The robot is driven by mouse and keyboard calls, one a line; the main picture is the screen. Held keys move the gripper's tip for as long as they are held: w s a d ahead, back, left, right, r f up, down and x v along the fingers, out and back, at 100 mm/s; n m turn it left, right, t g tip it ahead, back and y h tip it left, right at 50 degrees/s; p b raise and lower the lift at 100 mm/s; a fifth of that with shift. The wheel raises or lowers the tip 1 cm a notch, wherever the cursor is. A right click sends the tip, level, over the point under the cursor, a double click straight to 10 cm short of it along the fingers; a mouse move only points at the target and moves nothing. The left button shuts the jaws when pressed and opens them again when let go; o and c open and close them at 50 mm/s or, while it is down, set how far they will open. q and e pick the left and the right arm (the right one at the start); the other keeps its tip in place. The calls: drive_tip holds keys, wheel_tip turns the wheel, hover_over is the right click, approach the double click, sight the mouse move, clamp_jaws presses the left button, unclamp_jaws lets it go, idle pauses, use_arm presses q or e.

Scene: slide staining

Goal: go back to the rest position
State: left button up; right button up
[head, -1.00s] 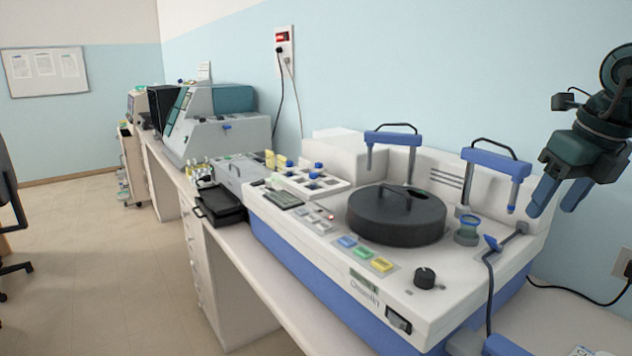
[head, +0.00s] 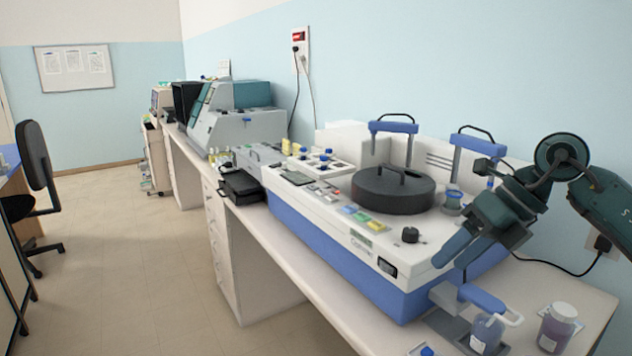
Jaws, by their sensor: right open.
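My right gripper (head: 447,261) shows at the right of the head view, with its arm coming in from the right edge. Its two blue-grey fingers are apart and point down and left, with nothing between them. In the picture they overlap the front right part of the white and blue staining machine (head: 330,226); I cannot tell the gap between them. My left gripper is not in view.
A bottle (head: 487,334) with a blue and white top and a jar with purple contents (head: 556,328) stand on the bench (head: 590,300) at lower right. A black chair (head: 36,158) stands at far left. The floor (head: 130,250) between is clear.

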drive_tip(key=s+a+f+m+t+y, duration=0.25)
drive_tip(key=a+f+m+y, duration=0.2)
drive_tip(key=a+y, duration=0.35)
drive_tip(key=s+a+f+m+t+y, duration=0.1)
drive_tip(key=a+f+m+t+y, duration=0.2)
drive_tip(key=a+m+y, duration=0.55)
drive_tip(key=s+d+f+m+t+h, duration=0.2)
drive_tip(key=f+m+t+h, duration=0.2)
drive_tip(key=f+m+h, duration=0.45)
drive_tip(key=s+d+f+m+t+h, duration=0.1)
drive_tip(key=d+f+m+t+h, duration=0.1)
drive_tip(key=f+m+t+h, duration=0.5)
drive_tip(key=s+d+f+m+g+h, duration=0.1)
drive_tip(key=s+f+m+g+h, duration=0.3)
drive_tip(key=s+f+m+g, duration=0.4)
drive_tip(key=s+f+m, duration=0.1)
drive_tip(key=s+f, duration=0.3)
drive_tip(key=f, duration=0.3)
drive_tip(key=shift+s+d, duration=0.2)
drive_tip(key=shift+s, duration=0.15)
